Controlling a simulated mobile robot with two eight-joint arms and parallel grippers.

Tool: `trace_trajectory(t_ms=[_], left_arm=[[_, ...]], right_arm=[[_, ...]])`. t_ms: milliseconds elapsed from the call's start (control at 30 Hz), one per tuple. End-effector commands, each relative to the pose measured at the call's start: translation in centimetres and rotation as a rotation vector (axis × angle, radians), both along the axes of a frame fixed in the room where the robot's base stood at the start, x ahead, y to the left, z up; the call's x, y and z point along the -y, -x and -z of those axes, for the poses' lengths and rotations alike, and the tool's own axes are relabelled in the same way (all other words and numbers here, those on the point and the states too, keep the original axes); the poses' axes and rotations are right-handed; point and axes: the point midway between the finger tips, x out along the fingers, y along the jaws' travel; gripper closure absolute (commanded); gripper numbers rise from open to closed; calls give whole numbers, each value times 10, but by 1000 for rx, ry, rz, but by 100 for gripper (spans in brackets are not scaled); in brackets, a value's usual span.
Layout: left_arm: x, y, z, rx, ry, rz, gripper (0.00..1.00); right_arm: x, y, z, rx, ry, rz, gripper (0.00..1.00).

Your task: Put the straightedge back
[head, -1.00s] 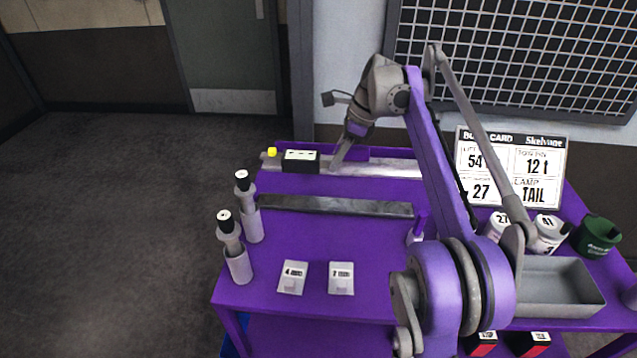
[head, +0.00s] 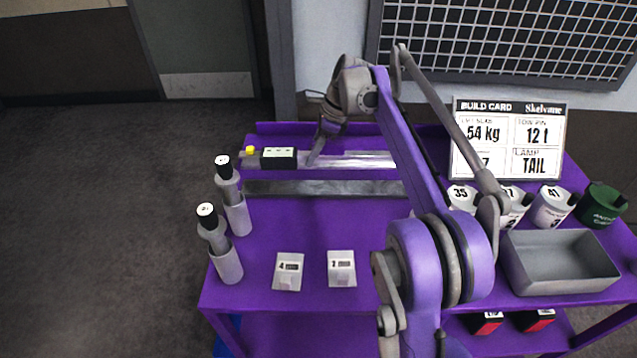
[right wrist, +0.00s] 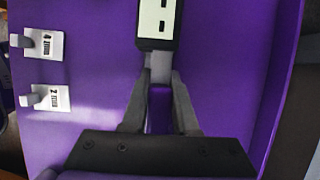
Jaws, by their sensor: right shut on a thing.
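The straightedge appears as a long silvery bar (head: 352,161) toward the back of the purple table. A black box (head: 279,158) with a pale marked face and a yellow knob (head: 250,150) sit at its left part. My right gripper (head: 313,161) is on the bar just right of the box. In the right wrist view my right gripper (right wrist: 160,76) is shut on a light grey piece (right wrist: 160,66) next to the black box (right wrist: 159,18). A dark grey strip (head: 320,188) runs parallel in front of the bar. My left gripper is not in view.
Two numbered tags (head: 289,271) (head: 341,268) lie in front. A grey tray (head: 565,280), several cups (head: 551,208) and a build card (head: 510,140) are at right. Purple table (head: 310,230) is bare between strip and tags.

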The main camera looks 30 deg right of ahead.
Motion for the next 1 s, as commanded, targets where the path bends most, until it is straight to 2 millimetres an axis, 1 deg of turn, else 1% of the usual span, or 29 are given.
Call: trace_trajectory(t_ms=[33, 100, 200, 367, 600, 933, 967, 1000], left_arm=[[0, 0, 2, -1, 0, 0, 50], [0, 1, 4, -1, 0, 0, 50], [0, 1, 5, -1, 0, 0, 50], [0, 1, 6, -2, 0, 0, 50], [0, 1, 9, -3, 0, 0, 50], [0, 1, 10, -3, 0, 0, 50], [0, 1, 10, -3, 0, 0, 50], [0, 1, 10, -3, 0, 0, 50]], right_arm=[[0, 0, 10, 1, -1, 0, 100], [0, 0, 21, 1, -1, 0, 100], [0, 0, 32, 1, -1, 0, 100], [0, 0, 42, 1, -1, 0, 100], [-1, 0, 71, 1, -1, 0, 100], [0, 0, 74, 1, -1, 0, 100], [0, 0, 75, 0, 0, 0, 69], [0, 0, 74, 0, 0, 0, 62]])
